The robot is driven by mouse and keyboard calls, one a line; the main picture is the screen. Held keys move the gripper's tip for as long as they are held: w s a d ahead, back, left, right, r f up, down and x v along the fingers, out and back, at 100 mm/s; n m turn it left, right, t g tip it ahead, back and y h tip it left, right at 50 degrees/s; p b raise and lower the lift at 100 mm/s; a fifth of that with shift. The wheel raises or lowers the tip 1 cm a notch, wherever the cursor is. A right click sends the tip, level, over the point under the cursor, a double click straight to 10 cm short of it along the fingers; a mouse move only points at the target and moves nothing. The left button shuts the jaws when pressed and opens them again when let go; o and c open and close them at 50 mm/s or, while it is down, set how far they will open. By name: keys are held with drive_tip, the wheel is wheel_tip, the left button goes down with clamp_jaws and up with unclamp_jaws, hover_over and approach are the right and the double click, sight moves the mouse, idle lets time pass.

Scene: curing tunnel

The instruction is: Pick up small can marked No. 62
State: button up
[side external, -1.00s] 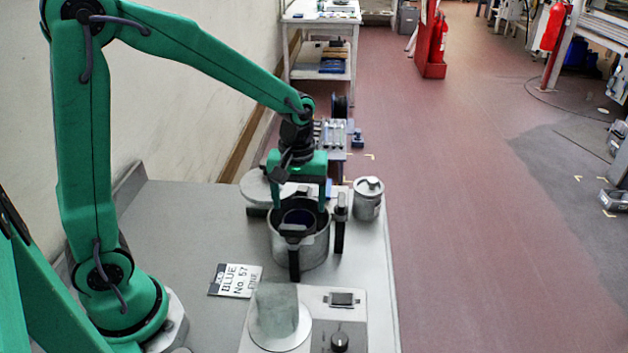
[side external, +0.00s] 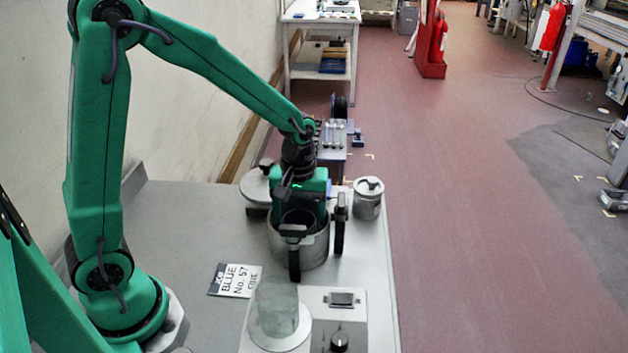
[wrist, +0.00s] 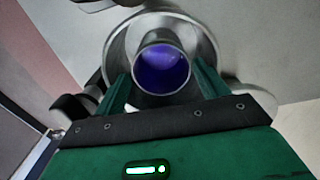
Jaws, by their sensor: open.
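A small open can (wrist: 163,68) with violet-blue contents stands inside a wide grey metal pot (wrist: 207,45) in the wrist view. In the side external view the pot (side external: 312,255) shows dark upright handles, and the can (side external: 297,219) is partly visible inside it. No number can be read on the can. My gripper (side external: 302,214) points down into the pot and is open. In the wrist view, the fingers of my gripper (wrist: 163,84) lie on either side of the can; whether they touch it cannot be told.
A card (side external: 236,280) reading "BLUE No. 57 FINE" lies left of the pot. A clear beaker (side external: 274,305) stands on a weighing device in front. A lidded metal jar (side external: 368,203) stands at the right edge. The bench left of the card is clear.

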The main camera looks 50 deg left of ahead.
drive_tip(key=shift+s+f, duration=0.1)
drive_tip(key=shift+f, duration=2)
drive_tip(key=c, duration=0.8)
